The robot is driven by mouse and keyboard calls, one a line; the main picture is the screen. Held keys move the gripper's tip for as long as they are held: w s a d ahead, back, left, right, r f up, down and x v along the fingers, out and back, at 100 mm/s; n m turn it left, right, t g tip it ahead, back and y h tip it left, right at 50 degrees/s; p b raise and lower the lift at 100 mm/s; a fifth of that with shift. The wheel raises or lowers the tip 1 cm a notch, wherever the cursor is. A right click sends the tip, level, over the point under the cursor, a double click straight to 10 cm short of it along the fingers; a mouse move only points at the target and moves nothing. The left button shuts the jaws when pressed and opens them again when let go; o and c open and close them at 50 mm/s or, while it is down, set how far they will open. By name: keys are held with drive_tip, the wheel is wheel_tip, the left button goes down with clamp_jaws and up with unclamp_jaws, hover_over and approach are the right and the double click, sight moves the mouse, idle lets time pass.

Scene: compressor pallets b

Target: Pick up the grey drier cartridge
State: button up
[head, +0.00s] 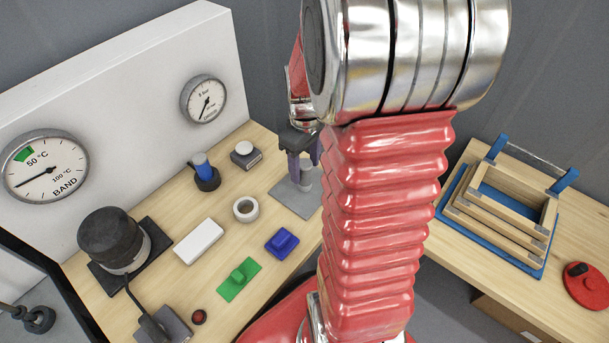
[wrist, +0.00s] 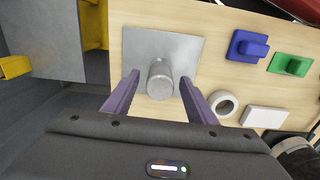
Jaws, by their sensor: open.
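The grey drier cartridge (wrist: 160,80) is a grey cylinder standing on a grey square plate (wrist: 133,47) in the wrist view. In the head view the cartridge (head: 305,178) shows low between my fingers, partly hidden by them and by my arm. My gripper (wrist: 160,95) is open, with one purple finger on each side of the cartridge in the wrist view and visible gaps to both. In the head view my gripper (head: 303,165) is above the grey plate (head: 291,200). I cannot tell whether the fingertips reach down around the cartridge.
Near the plate stand a white ring (head: 246,209), a blue block (head: 282,243), a blue-topped cylinder (head: 204,172) and a white-topped button box (head: 246,154). A white block (head: 199,242), green block (head: 238,279) and dark motor-like unit (head: 113,240) are farther left. A gauge panel (head: 130,80) stands behind.

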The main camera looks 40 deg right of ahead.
drive_tip(key=shift+c, duration=0.3)
drive_tip(key=c, duration=1.1)
drive_tip(key=shift+r, duration=0.15)
wheel_tip(320, 180, up, 10)
drive_tip(key=shift+f, duration=0.1)
idle(0.6)
